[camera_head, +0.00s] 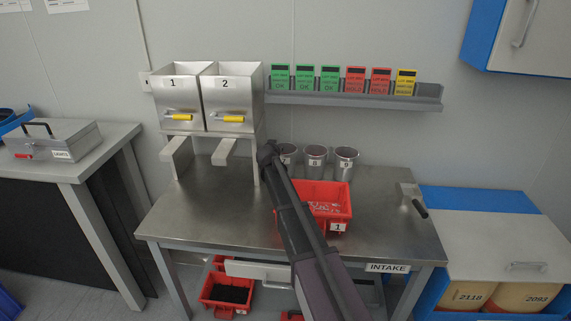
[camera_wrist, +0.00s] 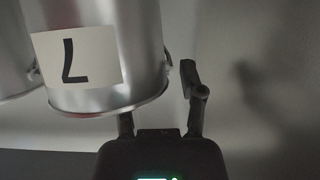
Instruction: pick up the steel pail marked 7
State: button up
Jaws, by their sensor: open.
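The steel pail marked 7 (camera_wrist: 145,50) fills the upper left of the wrist view, its label upside down there. In the head view it is the leftmost pail (camera_head: 289,151) at the back of the steel table, partly covered by my arm. My gripper (camera_head: 267,150) is beside it on the left. In the wrist view my gripper (camera_wrist: 160,92) is open. One finger stands just right of the pail; the other runs up behind its rim and its tip is hidden. I cannot tell whether the pail is between the fingers.
Pails marked 8 (camera_head: 315,156) and 9 (camera_head: 345,158) stand to the right. A red bin marked 1 (camera_head: 339,226) is in front. Hoppers 1 (camera_head: 177,90) and 2 (camera_head: 228,90) with chutes stand close on the left. A card shelf (camera_head: 350,99) hangs above. A scoop (camera_head: 412,197) lies on the right.

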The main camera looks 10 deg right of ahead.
grip_shut()
jog(key=shift+r, duration=0.15)
dwell(0.4)
notch_tip(320, 180, up, 10)
jog(key=p, duration=1)
jog(key=shift+f, duration=0.2)
dwell(0.3)
